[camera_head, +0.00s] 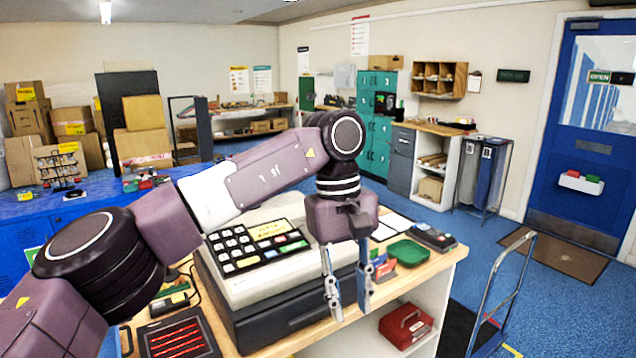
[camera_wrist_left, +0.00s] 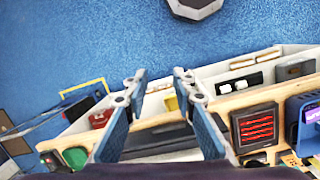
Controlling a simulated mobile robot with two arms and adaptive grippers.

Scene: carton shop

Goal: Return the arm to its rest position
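My left arm (camera_head: 260,178) comes in from the left and reaches over the counter. My left gripper (camera_head: 350,306) points down in front of the cash register (camera_head: 250,262), close to the counter's front edge. Its two fingers are apart with nothing between them. In the left wrist view the gripper (camera_wrist_left: 159,76) also shows open and empty, with the counter edge and blue floor beyond it. Whether the fingers touch the register cannot be told. My right gripper is not in view.
The wooden counter (camera_head: 448,262) holds a green tray (camera_head: 407,252), a card terminal (camera_head: 432,237) and a black tray with red rows (camera_head: 178,335). A red box (camera_head: 405,325) sits on a shelf below. A hand truck (camera_head: 492,290) stands right. Blue floor (camera_head: 450,220) is open behind.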

